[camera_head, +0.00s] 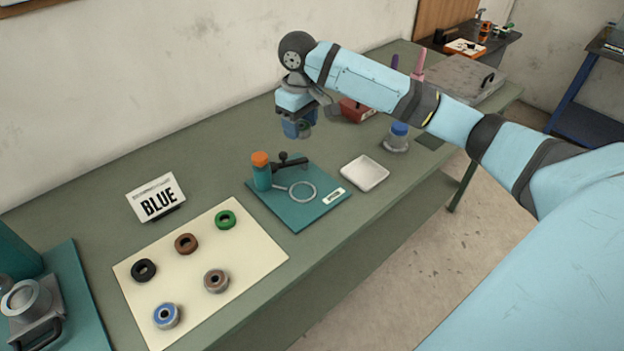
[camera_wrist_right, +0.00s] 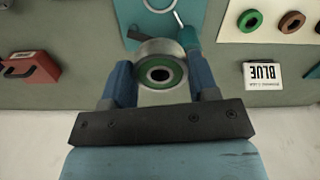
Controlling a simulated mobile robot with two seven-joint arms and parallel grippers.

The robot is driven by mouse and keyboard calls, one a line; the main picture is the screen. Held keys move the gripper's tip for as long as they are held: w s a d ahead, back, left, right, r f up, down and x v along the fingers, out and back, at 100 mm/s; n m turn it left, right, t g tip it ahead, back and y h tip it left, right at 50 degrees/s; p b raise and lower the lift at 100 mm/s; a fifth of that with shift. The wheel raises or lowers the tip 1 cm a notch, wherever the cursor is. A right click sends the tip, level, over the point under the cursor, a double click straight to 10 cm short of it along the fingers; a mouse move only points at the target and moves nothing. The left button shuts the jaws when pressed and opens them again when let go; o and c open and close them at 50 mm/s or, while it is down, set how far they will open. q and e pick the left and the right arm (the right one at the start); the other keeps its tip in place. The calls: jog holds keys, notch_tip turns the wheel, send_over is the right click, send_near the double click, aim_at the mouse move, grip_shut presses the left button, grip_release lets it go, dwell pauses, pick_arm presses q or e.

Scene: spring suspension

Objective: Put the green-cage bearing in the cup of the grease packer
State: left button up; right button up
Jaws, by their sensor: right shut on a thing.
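My right gripper (camera_head: 297,128) is shut on a bearing and holds it in the air above the back of the bench. In the right wrist view the bearing (camera_wrist_right: 160,72) has a silver outer ring, a green cage and a dark bore, and sits between the two blue fingers (camera_wrist_right: 160,85). A device that looks like the grease packer (camera_head: 28,303) stands at the bottom left, on a teal base, with a round grey metal cup (camera_head: 25,297); the frame edge cuts it off. My right gripper is far from it. My left gripper is not in view.
A cream mat (camera_head: 252,250) carries several rings and bearings, including a green ring (camera_head: 226,219). A sign reading BLUE (camera_head: 157,199) stands behind it. A teal plate (camera_head: 297,216) bears an orange-capped post (camera_head: 261,170) and a loop. A white tray (camera_head: 364,172) and blue-capped bottle (camera_head: 397,138) stand right.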

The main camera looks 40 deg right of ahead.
send_over(303, 192)
notch_tip(303, 192, down, 15)
jog(key=shift+s+f, duration=0.1)
jog(key=shift+f, duration=2.25)
jog(key=shift+f, duration=0.1)
jog(key=o, duration=1)
notch_tip(303, 192, up, 12)
jog(key=shift+r, duration=0.15)
